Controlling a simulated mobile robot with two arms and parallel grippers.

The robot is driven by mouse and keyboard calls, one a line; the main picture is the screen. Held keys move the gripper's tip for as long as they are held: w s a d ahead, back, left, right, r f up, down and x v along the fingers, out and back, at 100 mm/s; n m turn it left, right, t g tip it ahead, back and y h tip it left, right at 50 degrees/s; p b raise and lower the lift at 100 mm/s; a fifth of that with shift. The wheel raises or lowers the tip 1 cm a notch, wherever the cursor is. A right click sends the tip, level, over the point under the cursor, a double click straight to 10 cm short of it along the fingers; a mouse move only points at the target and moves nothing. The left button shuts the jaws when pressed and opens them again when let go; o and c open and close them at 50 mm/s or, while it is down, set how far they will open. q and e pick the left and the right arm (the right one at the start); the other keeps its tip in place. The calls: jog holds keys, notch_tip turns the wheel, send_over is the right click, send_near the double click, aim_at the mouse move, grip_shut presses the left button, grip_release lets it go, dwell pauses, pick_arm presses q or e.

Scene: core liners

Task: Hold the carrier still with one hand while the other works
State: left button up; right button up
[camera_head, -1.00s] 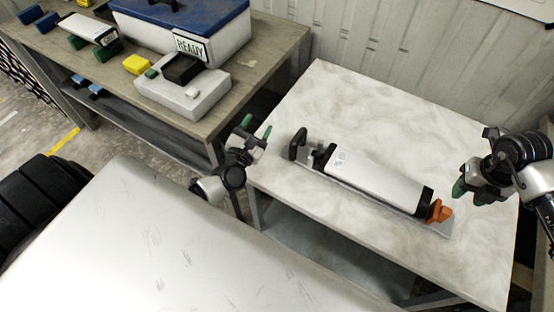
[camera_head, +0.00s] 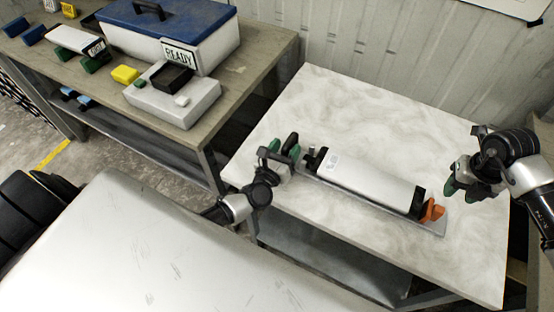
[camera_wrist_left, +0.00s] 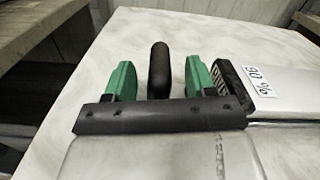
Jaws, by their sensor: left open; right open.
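The carrier (camera_head: 440,229) is a flat grey tray on the pale table. A black upright handle at the carrier's left end shows in the left wrist view (camera_wrist_left: 159,70). My left gripper (camera_head: 280,152) is at that handle; in the left wrist view its green fingertips (camera_wrist_left: 160,82) stand open on either side, with gaps visible. My right gripper (camera_head: 463,188) is open and empty, above the table's right side, apart from the orange piece.
A corrugated wall stands behind. The pale table (camera_head: 340,105) is clear behind the carrier.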

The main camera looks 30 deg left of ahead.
pick_arm(q)
jog(key=shift+w, duration=1)
grip_shut()
dwell(0.5)
